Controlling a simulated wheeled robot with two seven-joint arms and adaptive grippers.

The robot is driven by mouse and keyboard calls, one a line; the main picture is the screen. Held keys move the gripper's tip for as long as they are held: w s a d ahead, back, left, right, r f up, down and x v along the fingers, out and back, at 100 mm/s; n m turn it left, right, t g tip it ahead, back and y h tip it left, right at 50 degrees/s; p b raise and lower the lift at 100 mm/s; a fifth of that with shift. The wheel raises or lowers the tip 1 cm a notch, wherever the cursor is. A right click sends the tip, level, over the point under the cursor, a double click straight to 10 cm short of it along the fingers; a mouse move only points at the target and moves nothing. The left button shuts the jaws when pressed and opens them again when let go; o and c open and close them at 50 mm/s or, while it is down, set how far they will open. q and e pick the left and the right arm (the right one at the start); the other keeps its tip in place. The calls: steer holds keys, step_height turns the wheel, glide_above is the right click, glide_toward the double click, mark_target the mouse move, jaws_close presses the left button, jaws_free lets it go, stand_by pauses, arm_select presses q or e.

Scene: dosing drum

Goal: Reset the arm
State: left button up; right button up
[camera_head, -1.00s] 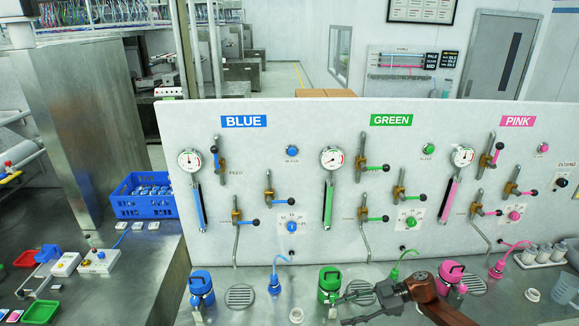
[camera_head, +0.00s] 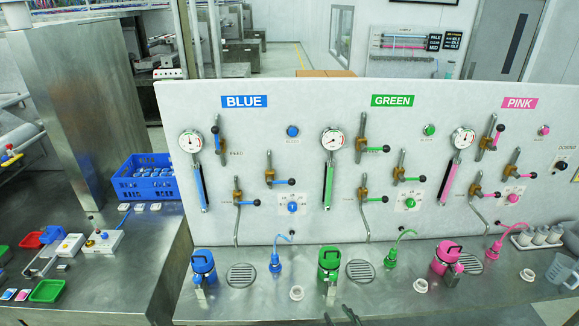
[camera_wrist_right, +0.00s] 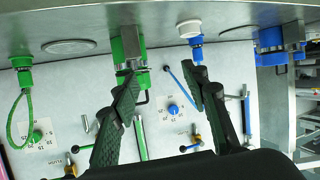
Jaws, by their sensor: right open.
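My right gripper (camera_head: 339,314) shows only as dark fingertips at the bottom edge of the head view, in front of the green canister (camera_head: 329,263). In the right wrist view my right gripper (camera_wrist_right: 164,78) has its two black fingers spread, with nothing between them. That view is turned over, with the panel below the canisters. The green canister (camera_wrist_right: 127,45) shows behind the left finger, and the blue nozzle (camera_wrist_right: 190,32) behind the right one. I cannot tell whether the fingers touch anything. The rest of the right arm is out of the head view. My left gripper is not in view.
A white panel (camera_head: 245,120) with levers and gauges stands behind the bench. The blue canister (camera_head: 203,268), pink canister (camera_head: 446,258) and round drains (camera_head: 241,275) line the steel counter. A clear jug (camera_head: 562,270) stands at right. A blue crate (camera_head: 150,180) is at left.

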steer(key=s+d+f+m+g+h, duration=0.25)
steer(key=s+d, duration=0.35)
steer(key=s, duration=0.5)
steer(key=s+d+f+m+g+h, duration=0.15)
steer(key=s+d+g, duration=0.35)
steer(key=s, duration=0.6)
steer(key=s+d+f+m+g+h, duration=0.1)
steer(key=s+d+f+g+h, duration=0.1)
steer(key=s+d, duration=0.75)
steer(key=s+a+f+y+b, duration=0.1)
steer(key=a+f+b, duration=0.15)
steer(key=f, duration=1.45)
steer(key=s+a+f+b, duration=0.1)
steer(key=s+f+b, duration=0.15)
steer(key=f, duration=1.55)
arm_select(q)
step_height(320, 180, down, 10)
steer(key=s+b, duration=0.1)
steer(key=b, duration=0.4)
steer(key=shift+s, duration=0.15)
arm_select(e)
steer(key=s+f+n+g, duration=0.1)
steer(key=s+f+g, duration=0.1)
steer(key=s+f, duration=1.7)
step_height(320, 180, down, 4)
steer(key=shift+r, duration=0.1)
arm_select(q)
steer(key=shift+c, duration=0.2)
arm_select(e)
steer(key=shift+s+d, duration=0.1)
